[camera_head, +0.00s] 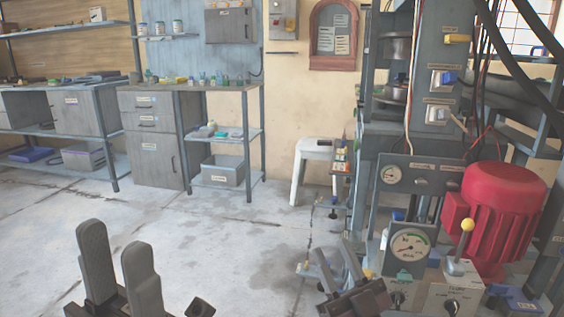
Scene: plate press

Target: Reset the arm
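My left gripper (116,240) is at the bottom left of the head view. Its two grey fingers point up with a clear gap between them, and nothing is held. My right gripper (334,252) is at the bottom, right of centre, just left of the press's control boxes. Its dark fingers stand apart and nothing shows between them. The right gripper overlaps the lower left of the press in the picture; I cannot tell whether it touches anything.
The press (446,75) fills the right side, with a red motor (508,205), a pressure gauge (409,245) and a yellow-knobbed lever (466,232). A white stool (312,150) stands behind. Workbenches (190,88) line the back wall. The concrete floor (200,220) between is clear.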

